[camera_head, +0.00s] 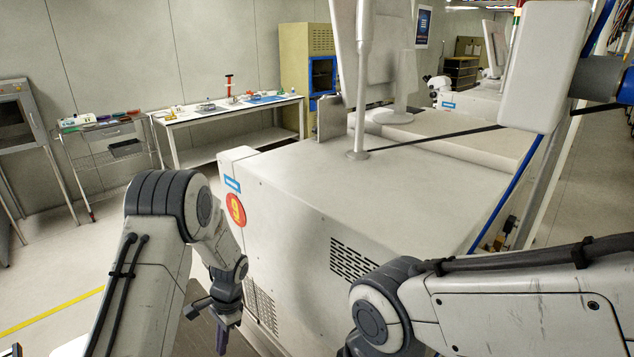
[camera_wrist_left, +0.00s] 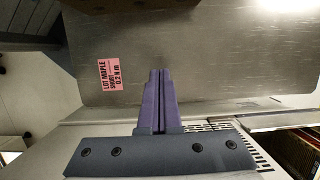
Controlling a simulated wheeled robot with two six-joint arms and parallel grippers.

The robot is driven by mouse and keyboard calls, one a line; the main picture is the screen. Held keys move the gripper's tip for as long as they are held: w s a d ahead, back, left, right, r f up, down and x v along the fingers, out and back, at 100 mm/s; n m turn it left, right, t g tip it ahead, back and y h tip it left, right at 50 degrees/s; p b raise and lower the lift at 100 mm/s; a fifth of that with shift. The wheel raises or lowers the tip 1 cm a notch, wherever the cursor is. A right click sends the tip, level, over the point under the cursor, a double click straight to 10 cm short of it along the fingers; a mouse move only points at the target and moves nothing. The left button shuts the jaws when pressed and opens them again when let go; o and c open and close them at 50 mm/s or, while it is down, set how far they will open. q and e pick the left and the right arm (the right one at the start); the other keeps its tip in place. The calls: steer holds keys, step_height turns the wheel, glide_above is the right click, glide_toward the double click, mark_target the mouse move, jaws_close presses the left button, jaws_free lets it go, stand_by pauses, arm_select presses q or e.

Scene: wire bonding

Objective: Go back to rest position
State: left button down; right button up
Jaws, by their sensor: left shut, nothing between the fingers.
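My left gripper (camera_head: 222,342) points down beside the near left side of the large white machine. In the left wrist view its purple fingers (camera_wrist_left: 158,90) are pressed together with nothing between them. My right arm comes in from the right edge in the head view and bends at the bottom middle. My right gripper is outside the picture.
The large white machine (camera_head: 330,190) with vents and a round red sticker fills the middle, close to both arms. A monitor post stands on it. A white table (camera_head: 235,108), a wire cart (camera_head: 110,145) and a cabinet (camera_head: 308,65) stand behind. Floor at the left is clear.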

arm_select(q)
steer(key=s+d+r+t+h, duration=0.1)
steer(key=s+d+r, duration=0.3)
steer(key=d+r, duration=0.35)
steer(key=s+d+r+t, duration=0.1)
steer(key=s+d+r, duration=0.3)
steer(key=d+r, duration=0.3)
steer(key=s+d+r+h, duration=0.1)
steer(key=s+r, duration=0.3)
steer(key=s, duration=0.4)
steer(key=s+d+r+n+h, duration=0.1)
steer(key=s+r, duration=0.3)
steer(key=s, duration=0.5)
steer(key=shift+d+r, duration=0.25)
steer(key=shift+d, duration=0.65)
